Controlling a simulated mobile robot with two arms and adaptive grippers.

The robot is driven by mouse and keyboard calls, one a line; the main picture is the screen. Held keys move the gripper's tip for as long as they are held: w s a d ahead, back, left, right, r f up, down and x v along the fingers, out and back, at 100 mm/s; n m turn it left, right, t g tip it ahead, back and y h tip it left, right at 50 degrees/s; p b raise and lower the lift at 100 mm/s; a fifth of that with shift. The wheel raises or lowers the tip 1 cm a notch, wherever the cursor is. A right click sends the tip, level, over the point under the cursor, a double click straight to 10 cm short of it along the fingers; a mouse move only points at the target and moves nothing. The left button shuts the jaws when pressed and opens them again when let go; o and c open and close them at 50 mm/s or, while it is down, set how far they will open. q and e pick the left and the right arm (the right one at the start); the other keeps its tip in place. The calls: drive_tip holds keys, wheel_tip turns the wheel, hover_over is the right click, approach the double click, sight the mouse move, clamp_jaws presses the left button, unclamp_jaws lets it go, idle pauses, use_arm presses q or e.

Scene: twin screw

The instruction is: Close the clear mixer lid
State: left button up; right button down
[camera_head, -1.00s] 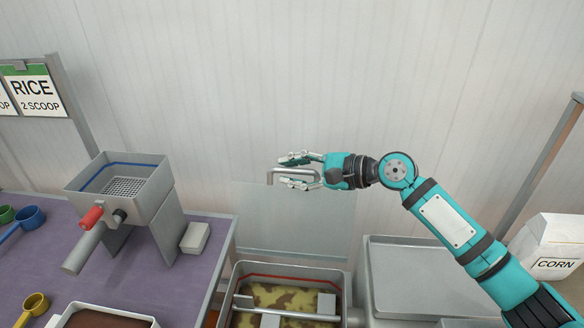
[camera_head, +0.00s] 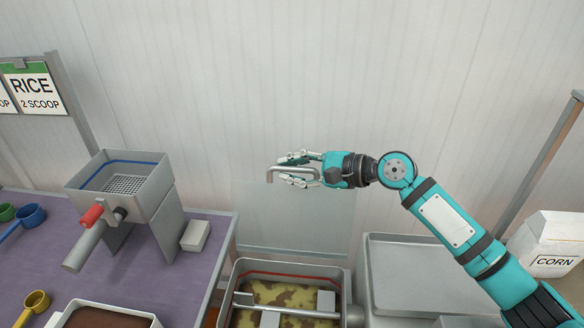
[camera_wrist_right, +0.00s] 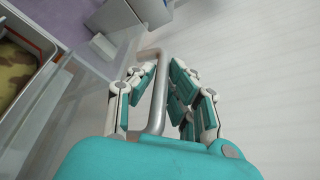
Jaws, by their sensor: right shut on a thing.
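The clear mixer lid (camera_head: 290,222) stands raised, close to upright, behind the mixer tub (camera_head: 236,277). Its grey metal handle (camera_head: 283,169) is at the top of the clear panel. My right gripper (camera_head: 296,169) is shut on this handle. In the right wrist view the handle (camera_wrist_right: 158,95) passes between the fingers of my right gripper (camera_wrist_right: 160,90). The tub is open and shows a yellow-brown mottled mix (camera_head: 275,296) with metal mixer bars over it. My left gripper is not in view.
A grey hopper with a red-handled crank (camera_head: 120,185) and a small white block (camera_head: 195,236) stand on the purple table (camera_head: 150,275) at left. A grey lidded box (camera_head: 415,275) is right of the tub, below my right arm. A corn bag (camera_head: 555,250) stands far right.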

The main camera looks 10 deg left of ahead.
drive_tip(key=shift+s+r, duration=0.1)
drive_tip(key=shift+s, duration=0.3)
drive_tip(key=s+f+n+t+y+p, duration=0.1)
drive_tip(key=s+n, duration=0.4)
drive_tip(key=s, duration=0.8)
drive_tip(key=shift+s+f+t+y+p, duration=0.3)
drive_tip(key=shift+t+p, duration=0.4)
drive_tip(key=shift+p, duration=0.4)
drive_tip(key=shift+r, duration=0.1)
drive_tip(key=c, duration=1.6)
unclamp_jaws()
